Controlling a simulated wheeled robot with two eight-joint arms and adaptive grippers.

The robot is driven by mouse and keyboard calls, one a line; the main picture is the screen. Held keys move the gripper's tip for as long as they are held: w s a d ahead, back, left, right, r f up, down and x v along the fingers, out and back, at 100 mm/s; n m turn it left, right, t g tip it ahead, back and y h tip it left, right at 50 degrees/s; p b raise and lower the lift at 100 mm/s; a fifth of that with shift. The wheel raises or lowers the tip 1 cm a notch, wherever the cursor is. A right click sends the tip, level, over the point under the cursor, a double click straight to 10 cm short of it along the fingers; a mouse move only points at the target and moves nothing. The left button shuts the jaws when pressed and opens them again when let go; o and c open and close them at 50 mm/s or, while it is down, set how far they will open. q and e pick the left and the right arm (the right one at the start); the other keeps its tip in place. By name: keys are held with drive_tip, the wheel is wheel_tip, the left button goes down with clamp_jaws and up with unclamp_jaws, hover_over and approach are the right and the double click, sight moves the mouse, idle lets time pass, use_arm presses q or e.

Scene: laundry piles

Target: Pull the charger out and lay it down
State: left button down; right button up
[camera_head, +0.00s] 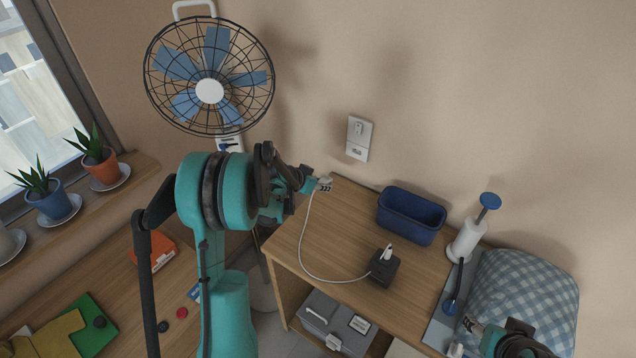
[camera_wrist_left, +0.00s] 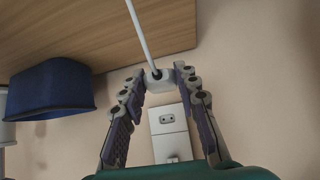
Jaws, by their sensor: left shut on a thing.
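My left gripper (camera_head: 324,184) is shut on a small white charger plug (camera_wrist_left: 155,76), held in front of the wall above the table's back left corner. The plug's white cable (camera_head: 306,240) hangs down and runs across the table to a dark box (camera_head: 384,268). The white wall plate (camera_head: 358,140) shows a two-hole socket, free in the left wrist view (camera_wrist_left: 167,119), and a small raised part in its other half. The plug is apart from the plate. My right gripper (camera_head: 464,336) is at the bottom right, its fingertips apart; it looks empty.
The wooden table (camera_head: 322,222) has bare room at its middle and left. A caged fan (camera_head: 209,90) is at the upper left.

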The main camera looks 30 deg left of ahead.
use_arm(q)
drive_tip(key=shift+f, duration=0.15)
wheel_tip(320, 180, down, 7)
drive_tip(key=b, duration=0.6)
drive_tip(key=shift+f+b, duration=0.2)
drive_tip(key=shift+b, duration=0.2)
drive_tip(key=c, duration=1)
unclamp_jaws()
drive_tip(key=shift+c, duration=0.2)
drive_tip(key=shift+r, duration=0.15)
